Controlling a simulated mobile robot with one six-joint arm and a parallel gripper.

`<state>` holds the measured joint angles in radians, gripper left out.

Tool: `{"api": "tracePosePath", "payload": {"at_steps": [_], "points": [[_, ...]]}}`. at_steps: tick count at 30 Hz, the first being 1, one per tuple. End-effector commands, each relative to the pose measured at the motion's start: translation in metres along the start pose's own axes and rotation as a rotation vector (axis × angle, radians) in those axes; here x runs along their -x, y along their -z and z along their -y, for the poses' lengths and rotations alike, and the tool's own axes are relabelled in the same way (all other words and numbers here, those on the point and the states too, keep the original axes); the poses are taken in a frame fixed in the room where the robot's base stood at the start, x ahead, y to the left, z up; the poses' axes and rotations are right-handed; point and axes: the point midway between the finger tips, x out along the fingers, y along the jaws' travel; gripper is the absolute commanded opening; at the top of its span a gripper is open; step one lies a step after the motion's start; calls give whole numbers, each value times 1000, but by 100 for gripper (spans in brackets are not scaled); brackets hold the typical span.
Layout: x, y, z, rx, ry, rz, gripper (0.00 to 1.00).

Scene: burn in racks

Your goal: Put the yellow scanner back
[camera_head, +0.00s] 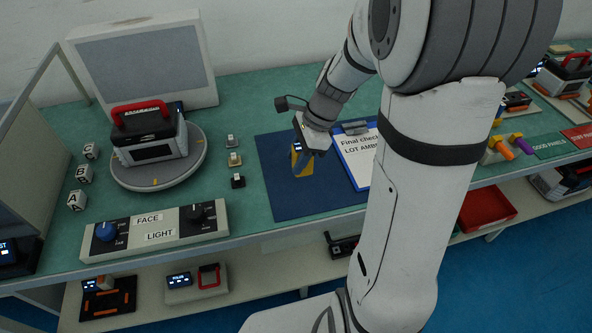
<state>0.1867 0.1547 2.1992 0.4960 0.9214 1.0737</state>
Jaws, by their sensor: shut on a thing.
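The yellow scanner (297,160) is small in the head view, over the left part of the dark blue mat (285,198). My gripper (304,158) points down over the mat and is shut on the scanner. My gripper hides part of the scanner. I cannot tell whether the scanner touches the mat or is a little above it.
A clipboard (357,160) lies right of the gripper, partly behind my arm. A device with a red handle (151,133) sits on a round turntable (197,165) at left. A FACE/LIGHT control box (155,230) stands at the front left. A red tray (487,209) is lower right.

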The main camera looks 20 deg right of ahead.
Motion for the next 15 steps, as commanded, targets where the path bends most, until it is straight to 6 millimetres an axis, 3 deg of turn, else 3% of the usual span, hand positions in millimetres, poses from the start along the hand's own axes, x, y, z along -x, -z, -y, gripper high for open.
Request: {"api": "tracePosePath", "payload": {"at_steps": [12, 15], "points": [[-44, 12, 0, 13, -6, 0, 9], [-44, 12, 0, 15, -4, 0, 9]]}}
